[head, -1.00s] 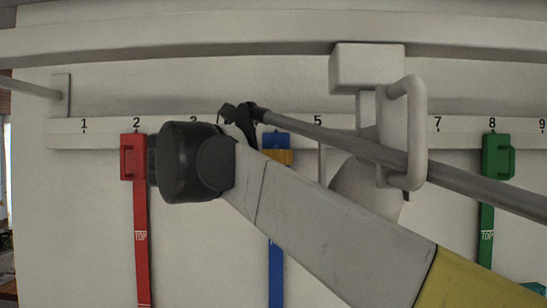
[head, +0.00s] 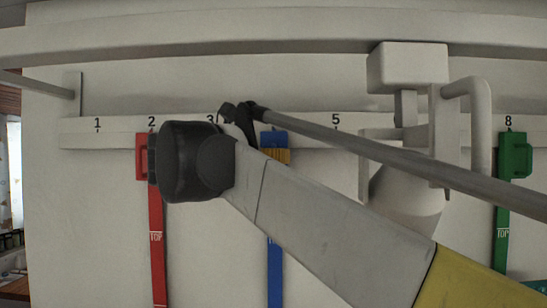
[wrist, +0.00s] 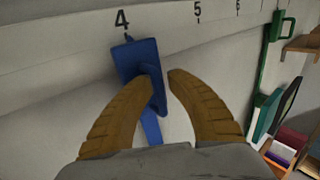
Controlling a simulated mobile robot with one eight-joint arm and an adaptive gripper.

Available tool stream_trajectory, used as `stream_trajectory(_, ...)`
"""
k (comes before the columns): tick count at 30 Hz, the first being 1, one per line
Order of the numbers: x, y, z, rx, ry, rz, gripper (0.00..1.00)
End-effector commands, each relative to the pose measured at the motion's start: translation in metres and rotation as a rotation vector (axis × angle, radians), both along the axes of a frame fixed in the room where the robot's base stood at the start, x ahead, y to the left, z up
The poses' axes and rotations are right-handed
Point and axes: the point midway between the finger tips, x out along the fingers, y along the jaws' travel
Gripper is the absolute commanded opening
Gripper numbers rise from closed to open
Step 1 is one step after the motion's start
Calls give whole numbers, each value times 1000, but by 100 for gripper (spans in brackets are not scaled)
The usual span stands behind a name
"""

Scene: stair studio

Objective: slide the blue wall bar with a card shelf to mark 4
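The blue wall bar (head: 275,240) hangs upright on the white wall, and its top shows in the wrist view (wrist: 130,60) just below the numeral 4. My gripper (wrist: 160,78) has its two brown fingers on either side of the blue bar's handle, tips close against it. In the head view my gripper (head: 275,156) is at the bar's top, partly behind my dark wrist and arm. In that view my arm hides the mark 4. The bar's lower end and any card shelf on it are out of sight.
A red bar (head: 157,220) hangs at mark 2, close to my wrist in the picture. A green bar (head: 513,155) hangs near mark 8. The numbered rail (head: 90,137) runs across the wall. In the wrist view, shelves with books (wrist: 285,150) stand at the right.

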Motion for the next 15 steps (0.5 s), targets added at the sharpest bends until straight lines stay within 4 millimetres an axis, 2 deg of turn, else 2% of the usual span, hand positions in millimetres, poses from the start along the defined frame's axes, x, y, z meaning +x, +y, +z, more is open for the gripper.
stream_trajectory(10, -1, 1, 0, 0, 0, 0, 32)
stream_trajectory(15, -16, 13, 0, 0, 0, 2, 32)
